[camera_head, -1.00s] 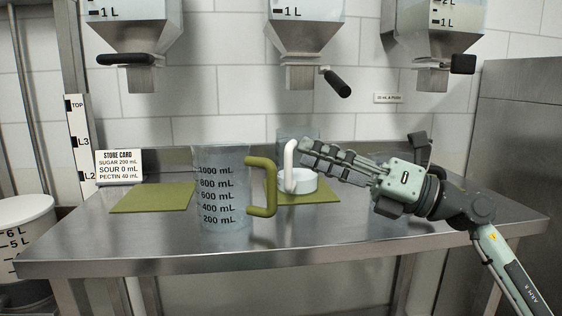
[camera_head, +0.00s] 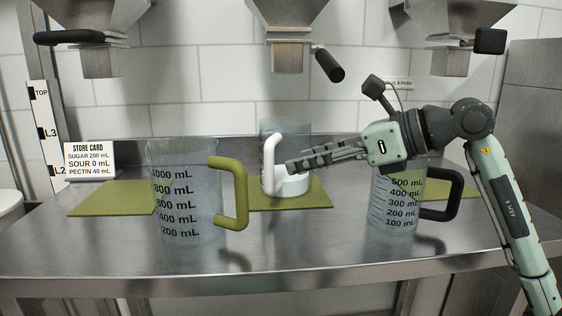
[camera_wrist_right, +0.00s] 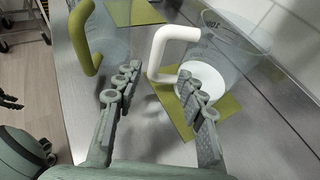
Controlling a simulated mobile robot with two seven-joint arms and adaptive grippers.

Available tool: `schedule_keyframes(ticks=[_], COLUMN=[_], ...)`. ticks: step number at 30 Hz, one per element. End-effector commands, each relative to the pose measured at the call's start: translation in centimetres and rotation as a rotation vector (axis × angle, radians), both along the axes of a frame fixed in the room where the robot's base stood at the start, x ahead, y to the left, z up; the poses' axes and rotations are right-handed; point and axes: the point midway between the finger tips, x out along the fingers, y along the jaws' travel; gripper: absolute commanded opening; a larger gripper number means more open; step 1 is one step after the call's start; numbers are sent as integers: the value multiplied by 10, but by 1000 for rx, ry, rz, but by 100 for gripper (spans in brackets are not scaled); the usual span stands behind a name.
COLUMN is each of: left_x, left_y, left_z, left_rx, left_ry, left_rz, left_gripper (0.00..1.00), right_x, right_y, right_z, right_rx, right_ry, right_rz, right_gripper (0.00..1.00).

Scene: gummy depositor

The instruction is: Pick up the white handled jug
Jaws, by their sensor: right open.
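The white handled jug (camera_head: 286,140) is clear with a white base and stands upright on the middle green mat (camera_head: 314,197). Its white handle (camera_head: 269,163) faces the front left. In the head view my right gripper (camera_head: 290,166) reaches in from the right, its fingertips close to the handle. In the right wrist view my right gripper (camera_wrist_right: 158,80) is open and empty, with the white handle (camera_wrist_right: 171,42) just ahead of its fingertips. The two appear apart there.
A large jug with an olive handle (camera_head: 233,190) stands at front left. A black-handled jug (camera_head: 396,212) stands under my right arm. A green mat (camera_head: 110,198) and store card (camera_head: 90,158) are at left. Dispensers with black levers (camera_head: 329,64) hang above the steel table (camera_head: 300,255).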

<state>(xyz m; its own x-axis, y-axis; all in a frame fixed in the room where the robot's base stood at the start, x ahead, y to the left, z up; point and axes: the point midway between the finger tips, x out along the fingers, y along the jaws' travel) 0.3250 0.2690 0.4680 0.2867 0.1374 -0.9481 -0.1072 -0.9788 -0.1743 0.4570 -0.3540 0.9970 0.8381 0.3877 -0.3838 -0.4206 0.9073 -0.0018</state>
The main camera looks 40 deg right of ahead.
Motion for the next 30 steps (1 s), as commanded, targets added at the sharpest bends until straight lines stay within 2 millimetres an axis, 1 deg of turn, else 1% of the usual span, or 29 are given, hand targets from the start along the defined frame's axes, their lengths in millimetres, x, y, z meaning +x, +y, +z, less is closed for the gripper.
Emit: schedule_keyframes(ticks=[5, 7, 11, 15, 23, 26, 30], left_x=[-1, 3, 4, 4, 3, 3, 4], left_y=[2, 2, 1, 0, 0, 0, 0], left_z=[-9, -16, -33, -42, -44, -44, -44], left_rx=[-1, -3, -11, -17, -19, -19, -19], left_ry=[9, 10, 18, 21, 21, 20, 20], left_rz=[1, -4, -5, -4, -4, -4, -4], left_gripper=[36, 36, 36, 36, 36, 36, 36], right_x=[13, 20, 36, 50, 53, 53, 53], right_y=[8, 13, 25, 30, 31, 31, 31], right_z=[-5, -6, -11, -18, -21, -21, -21], right_rx=[1, 1, 0, 2, 2, 2, 2], right_ry=[2, 2, 1, 0, -1, -1, -1], right_rz=[1, 2, 3, 2, 1, 1, 1], right_gripper=[40, 40, 40, 40, 40, 30, 13])
